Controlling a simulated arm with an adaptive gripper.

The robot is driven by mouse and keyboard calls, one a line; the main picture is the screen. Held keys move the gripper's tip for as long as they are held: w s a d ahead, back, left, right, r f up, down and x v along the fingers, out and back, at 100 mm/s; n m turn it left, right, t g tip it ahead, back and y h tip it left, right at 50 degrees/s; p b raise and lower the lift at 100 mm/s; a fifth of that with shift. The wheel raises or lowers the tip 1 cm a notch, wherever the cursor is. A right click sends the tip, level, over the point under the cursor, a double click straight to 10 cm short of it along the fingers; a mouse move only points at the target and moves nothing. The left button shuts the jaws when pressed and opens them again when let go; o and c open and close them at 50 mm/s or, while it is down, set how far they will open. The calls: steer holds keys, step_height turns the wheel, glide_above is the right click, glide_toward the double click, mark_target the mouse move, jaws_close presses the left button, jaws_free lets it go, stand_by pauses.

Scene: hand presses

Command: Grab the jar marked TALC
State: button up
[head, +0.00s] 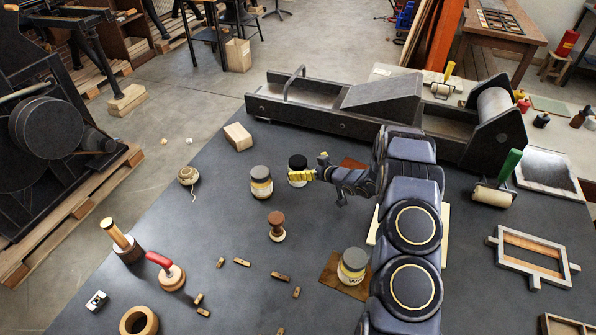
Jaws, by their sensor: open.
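Three jars stand on the dark table. A jar with a black lid (297,161) is right at my gripper (309,167); its front is mostly covered by a yellow finger, so its marking is hidden. A jar with a grey lid and yellowish label (261,184) stands just left of it; its lettering is too small to read. A third jar with a pale lid (353,263) stands on a brown board nearer me, its label seeming to start with W. My gripper is open, pointing left, with yellow fingertips close to the black-lidded jar. I cannot tell whether they touch it.
A long dark press bed (340,112) runs behind. A wooden block (238,137), a twine ball (188,175) and a brown-knobbed tool (277,225) stand around the jars. Small wooden pieces (242,262) lie in front. A green-handled roller (496,185) is at right.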

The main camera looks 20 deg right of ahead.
steer(key=x, duration=0.4)
steer(key=shift+a+f, duration=0.15)
steer(key=c, duration=1.2)
